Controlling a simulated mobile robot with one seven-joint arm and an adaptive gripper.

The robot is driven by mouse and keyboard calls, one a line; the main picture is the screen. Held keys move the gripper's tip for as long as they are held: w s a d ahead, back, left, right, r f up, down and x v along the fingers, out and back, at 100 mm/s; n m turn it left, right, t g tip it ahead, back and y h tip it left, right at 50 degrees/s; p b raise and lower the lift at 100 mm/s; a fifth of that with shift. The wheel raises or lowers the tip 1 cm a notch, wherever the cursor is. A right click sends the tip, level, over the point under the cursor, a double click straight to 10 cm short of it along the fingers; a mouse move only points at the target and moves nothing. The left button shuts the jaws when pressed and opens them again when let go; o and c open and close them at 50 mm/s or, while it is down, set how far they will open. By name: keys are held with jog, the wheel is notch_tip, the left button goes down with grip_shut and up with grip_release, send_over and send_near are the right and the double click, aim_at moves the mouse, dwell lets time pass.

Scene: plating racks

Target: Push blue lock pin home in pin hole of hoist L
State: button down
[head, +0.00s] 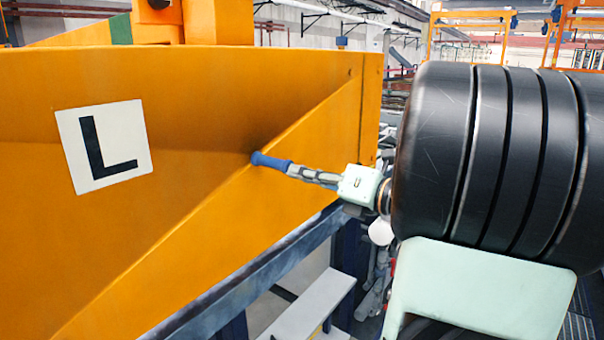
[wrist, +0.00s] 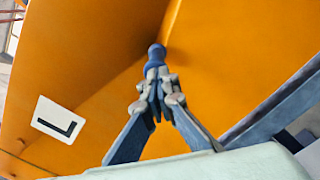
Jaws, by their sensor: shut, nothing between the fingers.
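The orange hoist L (head: 200,100) fills the left of the head view, with a white plate bearing a black L (head: 103,145) on its face. The blue lock pin (head: 268,160) stands at the hoist's face beside a sloping edge, its blue head outward. It also shows in the wrist view (wrist: 156,54). My gripper (head: 290,170) is shut and empty, with its fingertips (wrist: 156,72) right at the pin's head, seemingly touching it. The pin hole and the pin's shank are hidden, so I cannot tell how deep the pin sits.
A blue-grey beam (head: 260,275) runs under the hoist's lower edge, and shows at the right in the wrist view (wrist: 270,115). A pale grey step or bench (head: 312,305) lies below it. Orange frames (head: 475,25) stand far back.

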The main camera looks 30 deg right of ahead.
jog(key=shift+w+a, duration=0.15)
jog(key=shift+w, duration=0.05)
jog(key=shift+s, duration=0.1)
jog(key=p+v, duration=0.1)
jog(key=v, duration=1.3)
jog(key=shift+s+p, duration=0.25)
jog(key=shift+p, duration=0.15)
